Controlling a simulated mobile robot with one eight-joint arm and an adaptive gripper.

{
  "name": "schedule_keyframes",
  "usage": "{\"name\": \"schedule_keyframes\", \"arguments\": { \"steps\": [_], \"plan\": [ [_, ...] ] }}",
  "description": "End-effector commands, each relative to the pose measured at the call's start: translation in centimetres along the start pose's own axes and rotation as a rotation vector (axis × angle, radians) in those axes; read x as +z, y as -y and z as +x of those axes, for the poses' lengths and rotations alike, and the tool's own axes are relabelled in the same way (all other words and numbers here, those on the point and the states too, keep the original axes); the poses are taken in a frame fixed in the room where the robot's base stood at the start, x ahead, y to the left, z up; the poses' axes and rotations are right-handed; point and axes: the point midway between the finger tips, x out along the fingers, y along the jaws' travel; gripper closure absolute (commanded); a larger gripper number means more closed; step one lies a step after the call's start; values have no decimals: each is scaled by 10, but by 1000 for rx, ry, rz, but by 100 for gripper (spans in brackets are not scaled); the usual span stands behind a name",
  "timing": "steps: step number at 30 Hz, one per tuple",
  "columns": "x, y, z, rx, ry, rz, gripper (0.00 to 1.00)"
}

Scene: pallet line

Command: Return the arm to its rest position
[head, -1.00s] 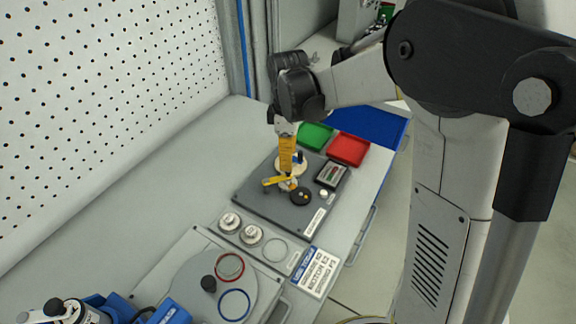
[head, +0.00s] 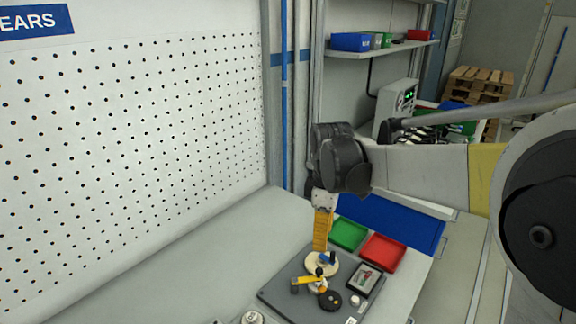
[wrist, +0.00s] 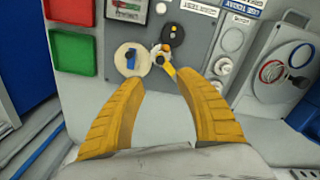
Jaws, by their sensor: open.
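My gripper (wrist: 168,110) shows in the wrist view as two yellow ribbed fingers spread apart with nothing between them. In the head view my gripper (head: 321,240) points down over the bench, above the dark grey fixture plate (head: 285,292). On the plate are a cream disc with a blue part (head: 324,263), a small yellow-armed piece (head: 308,282) and a black round knob (head: 330,300). In the wrist view the cream disc (wrist: 132,60) lies beyond the fingertips, apart from them. My arm reaches in from the right of the head view.
A green tray (head: 348,233) and a red tray (head: 383,251) sit behind the plate, with a blue mat (head: 405,222) beyond. A perforated wall panel (head: 130,130) rises along the left. A shelf with bins (head: 385,47) and wooden pallets (head: 478,85) stand at the back. Bare bench (head: 190,270) lies left.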

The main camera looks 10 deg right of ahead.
Motion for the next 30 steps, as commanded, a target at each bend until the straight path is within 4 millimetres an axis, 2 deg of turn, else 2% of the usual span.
{"name": "schedule_keyframes", "arguments": {
  "steps": [5,12,16,21,25,30],
  "plan": [
    [20,24,-20,70,-43,159,59],
    [63,77,-45,218,-188,543,59],
    [84,106,-45,281,-290,749,59],
    [105,137,-36,335,-425,977,59],
    [114,149,-29,354,-498,1086,59],
    [118,154,-24,361,-538,1142,59]
  ]
}}
